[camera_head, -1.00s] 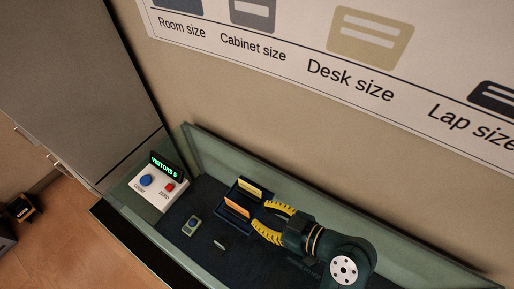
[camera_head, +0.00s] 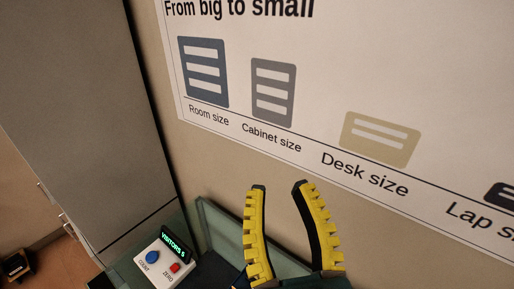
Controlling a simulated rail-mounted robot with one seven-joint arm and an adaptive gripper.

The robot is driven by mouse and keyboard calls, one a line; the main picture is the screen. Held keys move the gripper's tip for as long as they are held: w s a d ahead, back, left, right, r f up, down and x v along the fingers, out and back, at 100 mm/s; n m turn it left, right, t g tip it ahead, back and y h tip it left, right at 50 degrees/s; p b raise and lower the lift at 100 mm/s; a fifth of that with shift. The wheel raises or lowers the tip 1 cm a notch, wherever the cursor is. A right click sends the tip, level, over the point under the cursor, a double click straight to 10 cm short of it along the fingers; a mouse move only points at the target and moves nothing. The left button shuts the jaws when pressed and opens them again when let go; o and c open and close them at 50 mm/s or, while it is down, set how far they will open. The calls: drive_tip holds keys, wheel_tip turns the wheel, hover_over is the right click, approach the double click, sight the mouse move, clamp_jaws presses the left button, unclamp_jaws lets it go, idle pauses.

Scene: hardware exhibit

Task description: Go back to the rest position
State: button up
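My gripper (camera_head: 282,190) is raised in the lower middle of the head view, its yellow ridged fingers pointing up. The fingers are apart and nothing is between them. The wall poster shows behind the gap. The rest of my arm is cut off by the bottom edge of the picture.
A white counter box (camera_head: 162,262) with a blue button, a red button and a lit display (camera_head: 175,242) stands at the left end of the green-walled tray (camera_head: 208,222). A tall grey cabinet (camera_head: 90,120) is at left. The poster (camera_head: 330,90) hangs behind.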

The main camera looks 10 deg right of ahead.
wheel_tip(320, 180, up, 13)
drive_tip(key=p, duration=1.1)
